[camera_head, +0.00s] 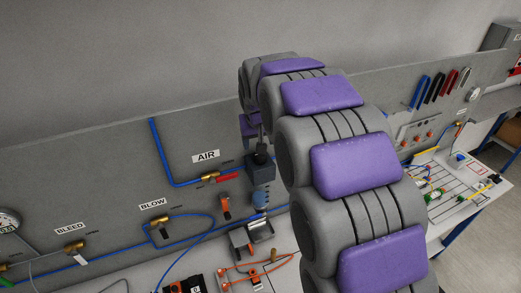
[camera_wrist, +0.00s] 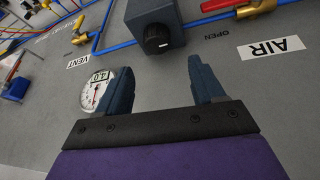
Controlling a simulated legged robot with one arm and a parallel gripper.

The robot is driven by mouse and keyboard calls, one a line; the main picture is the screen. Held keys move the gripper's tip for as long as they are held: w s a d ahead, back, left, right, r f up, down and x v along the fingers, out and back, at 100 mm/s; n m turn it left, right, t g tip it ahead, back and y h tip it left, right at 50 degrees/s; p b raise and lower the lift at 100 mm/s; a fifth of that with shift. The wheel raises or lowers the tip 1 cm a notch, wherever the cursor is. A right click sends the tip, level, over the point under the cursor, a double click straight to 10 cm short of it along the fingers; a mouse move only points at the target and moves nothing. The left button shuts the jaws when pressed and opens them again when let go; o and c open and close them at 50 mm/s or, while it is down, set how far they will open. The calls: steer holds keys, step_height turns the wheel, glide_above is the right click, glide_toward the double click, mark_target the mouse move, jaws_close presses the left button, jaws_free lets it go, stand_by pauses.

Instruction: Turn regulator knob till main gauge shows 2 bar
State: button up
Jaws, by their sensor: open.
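In the wrist view a dark grey regulator block (camera_wrist: 170,18) carries a round black knob (camera_wrist: 157,39) facing me. My gripper (camera_wrist: 162,75) is open and empty. Its two dark blue fingers are apart, one on each side below the knob in the picture, with no visible contact. A round white gauge (camera_wrist: 94,84) is left of the knob, partly hidden by the left finger. Its small display appears upside down and may read 4.0. In the head view the regulator (camera_head: 260,165) is above a blue bowl. Another gauge (camera_head: 8,223) is at the left edge. I cannot tell which is the main gauge.
The grey panel carries blue pipes, an AIR sign (camera_head: 206,156) and a red-handled valve (camera_head: 223,178). BLOW (camera_head: 152,204) and BLEED (camera_head: 69,228) signs are further left. Orange-handled tools (camera_head: 267,273) lie on the bench. My arm covers the middle right.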

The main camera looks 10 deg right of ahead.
mark_target(260, 157)
steer(key=x, duration=0.2)
steer(key=a+x, duration=0.1)
steer(key=x, duration=0.2)
steer(key=shift+s, duration=0.15)
steer(key=shift+w+d+f+p, duration=0.2)
steer(key=shift+w+d+f, duration=0.05)
steer(key=shift+d+f, duration=0.3)
steer(key=shift+w+d+f+p, duration=0.15)
steer(key=shift+w+d+f, duration=0.1)
steer(key=shift+d+f, duration=0.4)
steer(key=shift+d, duration=0.05)
steer(key=shift+a, duration=0.95)
steer(key=c, duration=0.3)
steer(key=shift+c, duration=0.8)
steer(key=shift+d, duration=0.5)
steer(key=c, duration=0.6)
steer(key=shift+a, duration=0.15)
